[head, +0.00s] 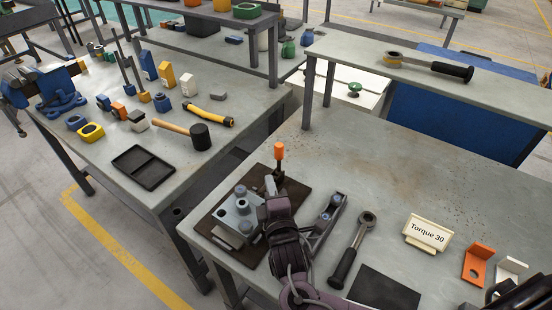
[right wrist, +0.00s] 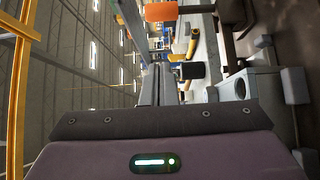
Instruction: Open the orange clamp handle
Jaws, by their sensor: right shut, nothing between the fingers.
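The orange clamp handle (head: 279,151) stands upright on its dark clamp, at the back of a brown base plate (head: 292,197) on the near bench. A grey block fixture (head: 236,216) sits on the same plate, left of my arm. My right gripper (head: 271,183) is shut and empty, close to the clamp and below the orange grip in the picture. In the right wrist view, the orange handle (right wrist: 161,11) shows just beyond the tips of the closed fingers (right wrist: 157,72). I cannot tell whether they touch. My right arm hides part of the clamp. My left gripper is not in view.
A grey tool (head: 330,211), a ratchet wrench (head: 353,248), a "Torque 30" sign (head: 426,232) and an orange bracket (head: 478,263) lie right of my arm. A raised shelf (head: 450,90) stands behind. The bench behind the clamp is clear.

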